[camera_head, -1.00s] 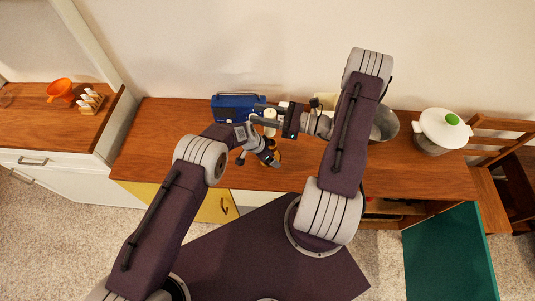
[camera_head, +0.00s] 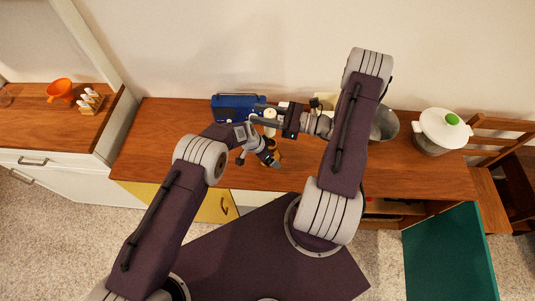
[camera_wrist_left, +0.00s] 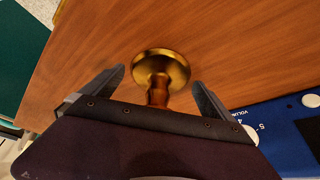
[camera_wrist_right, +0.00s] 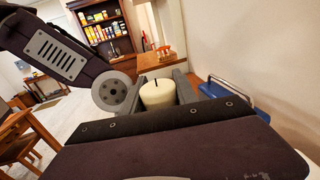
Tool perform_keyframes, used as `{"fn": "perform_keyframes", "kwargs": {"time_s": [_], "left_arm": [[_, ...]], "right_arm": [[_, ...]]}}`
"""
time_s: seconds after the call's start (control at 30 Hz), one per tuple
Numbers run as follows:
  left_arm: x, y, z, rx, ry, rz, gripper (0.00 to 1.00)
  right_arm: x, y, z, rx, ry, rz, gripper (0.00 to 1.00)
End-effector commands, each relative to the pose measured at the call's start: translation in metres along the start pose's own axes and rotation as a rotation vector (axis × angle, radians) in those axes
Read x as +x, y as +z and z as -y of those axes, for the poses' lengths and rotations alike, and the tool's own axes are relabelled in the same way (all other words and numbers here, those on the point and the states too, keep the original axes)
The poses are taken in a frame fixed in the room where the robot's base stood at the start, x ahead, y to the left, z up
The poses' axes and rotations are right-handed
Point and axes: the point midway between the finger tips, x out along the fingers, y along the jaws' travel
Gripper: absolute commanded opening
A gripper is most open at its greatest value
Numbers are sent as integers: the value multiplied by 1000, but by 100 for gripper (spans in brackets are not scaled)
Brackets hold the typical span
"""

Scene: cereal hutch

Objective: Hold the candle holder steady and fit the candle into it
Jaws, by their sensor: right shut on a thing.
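The cream candle (camera_wrist_right: 158,95) stands upright, wick up, between the fingers of my right gripper (camera_wrist_right: 160,86), which is shut on it. In the head view the candle (camera_head: 270,114) shows above the sideboard, close to my left gripper (camera_head: 262,158). The brass candle holder (camera_wrist_left: 160,68) has a round base and a stem. In the left wrist view it sits between the spread fingers of my left gripper (camera_wrist_left: 158,84), with a gap on each side. In the head view the holder is mostly hidden by that gripper. The candle is apart from the holder.
A blue radio (camera_head: 236,104) stands behind the grippers. A metal pot (camera_head: 385,124) and a white lidded pot (camera_head: 440,130) stand to the right on the wooden sideboard (camera_head: 150,140). The sideboard's left part is clear. An orange bowl (camera_head: 60,89) is on the left counter.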

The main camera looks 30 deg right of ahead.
Motion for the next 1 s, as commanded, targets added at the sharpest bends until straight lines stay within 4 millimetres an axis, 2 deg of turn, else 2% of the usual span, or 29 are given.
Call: {"fn": "perform_keyframes", "kwargs": {"time_s": [0.23,0.33,0.8,1.0], "left_arm": [[-2,0,0,0,0,0,100],[-13,-1,0,-2,-1,-1,100],[-47,85,0,-8,0,3,100],[-56,106,0,-5,1,1,100]], "right_arm": [[0,0,0,0,0,0,0],[0,0,0,0,0,0,0],[0,0,0,0,0,0,0],[0,0,0,0,0,0,0]]}}
